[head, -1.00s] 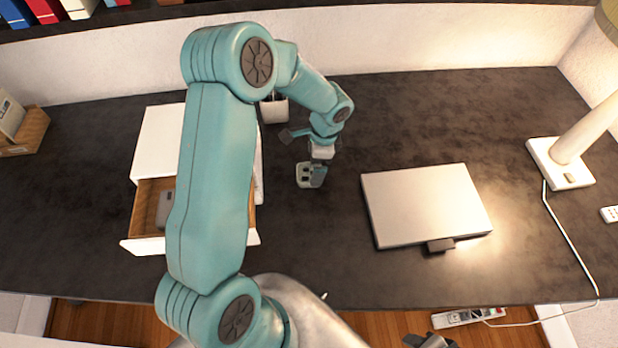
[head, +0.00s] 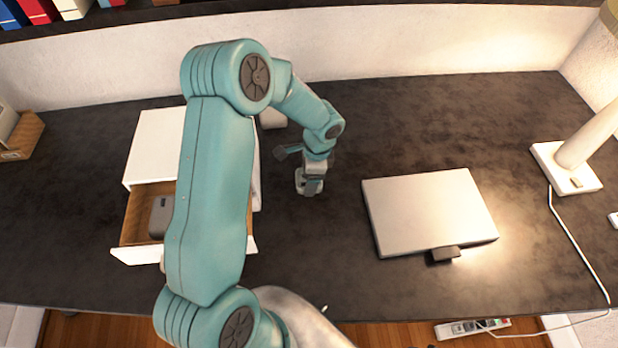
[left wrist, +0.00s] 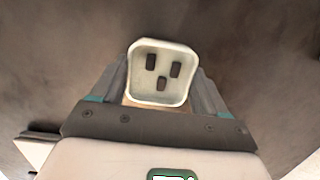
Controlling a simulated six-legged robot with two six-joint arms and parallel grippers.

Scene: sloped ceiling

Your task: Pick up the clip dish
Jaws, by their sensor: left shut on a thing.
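The clip dish (left wrist: 177,91) is a small pale dish with rounded corners and dark clips inside. It sits between my left gripper's fingers in the left wrist view. In the head view the dish (head: 299,183) is partly covered by the gripper, over the dark desk between the drawer unit and the laptop. I cannot tell whether the dish still touches the desk. My right gripper is not in view.
A white drawer unit (head: 150,150) stands left with its drawer open, a grey object (head: 160,217) inside. A closed silver laptop (head: 430,212) lies right, a dark block (head: 445,254) at its front edge. A lamp (head: 590,135) stands far right. A pale container (head: 272,118) is behind my arm.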

